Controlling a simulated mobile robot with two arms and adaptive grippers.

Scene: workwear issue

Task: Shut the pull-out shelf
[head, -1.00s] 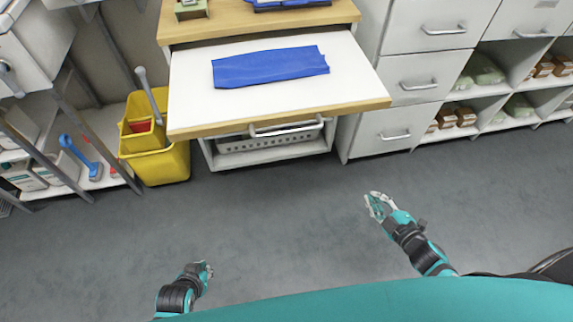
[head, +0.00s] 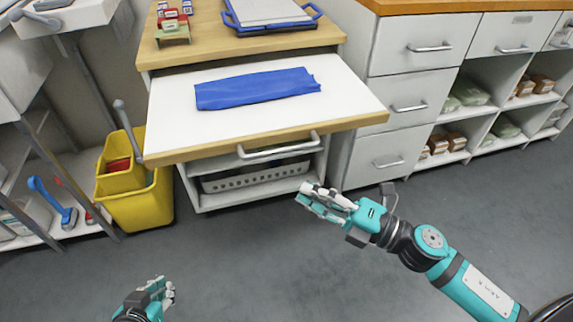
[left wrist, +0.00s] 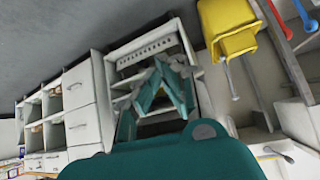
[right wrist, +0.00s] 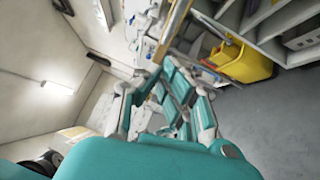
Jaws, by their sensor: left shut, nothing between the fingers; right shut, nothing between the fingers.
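The pull-out shelf (head: 150,125) is a white board with a wooden front edge. It sticks out from the cabinet under the wooden top, toward me. A folded blue cloth (head: 257,88) lies flat on it. My right gripper (head: 308,194) is shut and empty, below and in front of the shelf's front edge, apart from it; it also shows in the right wrist view (right wrist: 178,92). My left gripper (head: 164,288) is shut and empty, low at the left over the floor, well away from the shelf; it also shows in the left wrist view (left wrist: 165,82).
A bar handle (head: 280,147) and a white basket (head: 255,176) are below the shelf. A yellow mop bucket (head: 137,200) stands at the left. Grey drawers (head: 405,92) stand at the right. A blue-framed tray (head: 270,14) sits on the wooden top. The floor in front is clear.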

